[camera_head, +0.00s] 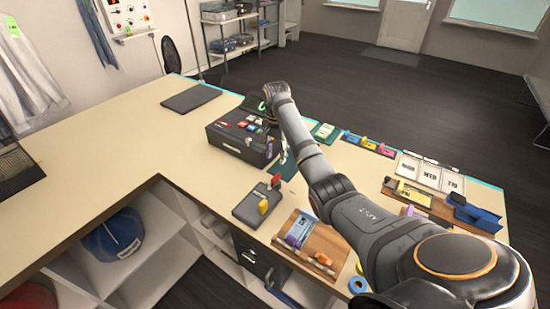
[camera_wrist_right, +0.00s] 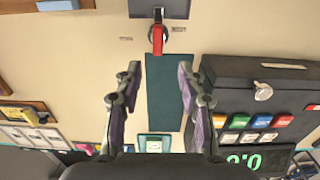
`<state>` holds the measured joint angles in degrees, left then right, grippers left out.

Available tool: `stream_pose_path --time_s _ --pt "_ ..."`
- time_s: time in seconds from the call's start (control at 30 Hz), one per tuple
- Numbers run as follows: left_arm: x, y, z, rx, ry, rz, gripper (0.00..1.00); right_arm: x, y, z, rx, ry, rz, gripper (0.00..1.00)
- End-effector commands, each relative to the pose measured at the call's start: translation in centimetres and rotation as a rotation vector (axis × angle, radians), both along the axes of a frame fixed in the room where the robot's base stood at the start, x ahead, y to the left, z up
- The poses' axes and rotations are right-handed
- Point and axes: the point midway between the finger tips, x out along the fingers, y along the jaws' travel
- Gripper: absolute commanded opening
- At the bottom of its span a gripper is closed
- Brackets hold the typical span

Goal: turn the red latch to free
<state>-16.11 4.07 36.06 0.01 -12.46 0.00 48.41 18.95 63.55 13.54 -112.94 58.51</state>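My right gripper (camera_wrist_right: 152,80) is open and empty over a dark green mat (camera_wrist_right: 165,110). In the head view the right gripper (camera_head: 284,157) is mostly hidden by its own arm, just beyond the latch. My left gripper is out of view.
A black case (camera_head: 236,139) with coloured parts stands left of the right gripper; it is close on the right in the wrist view. A wooden tray (camera_head: 316,246) lies right of the latch base. The table left of the case is mostly clear.

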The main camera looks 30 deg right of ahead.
Motion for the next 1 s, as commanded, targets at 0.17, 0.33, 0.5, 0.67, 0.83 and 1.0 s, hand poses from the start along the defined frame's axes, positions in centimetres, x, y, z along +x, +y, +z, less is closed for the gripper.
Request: stream_pose_path --time_s 0.17,0.33,0.5,0.67,0.83,1.0 --pt "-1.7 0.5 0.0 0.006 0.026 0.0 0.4 0.0 0.0 -0.2 0.001 0.001 0.001 0.4" --pt "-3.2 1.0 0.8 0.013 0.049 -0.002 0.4 -0.1 0.1 -2.1 0.001 0.006 0.001 0.4" --pt "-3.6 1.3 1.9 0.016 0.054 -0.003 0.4 -0.2 0.1 -5.9 0.0 0.007 0.0 0.4" --pt "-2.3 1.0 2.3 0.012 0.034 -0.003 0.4 -0.2 0.1 -8.8 0.001 0.004 0.001 0.4" --pt "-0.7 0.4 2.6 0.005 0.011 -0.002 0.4 -0.1 0.1 -10.3 0.001 0.001 0.001 0.4" --pt "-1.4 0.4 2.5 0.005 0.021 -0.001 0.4 -0.1 0.1 -10.5 0.0 0.0 0.001 0.4"
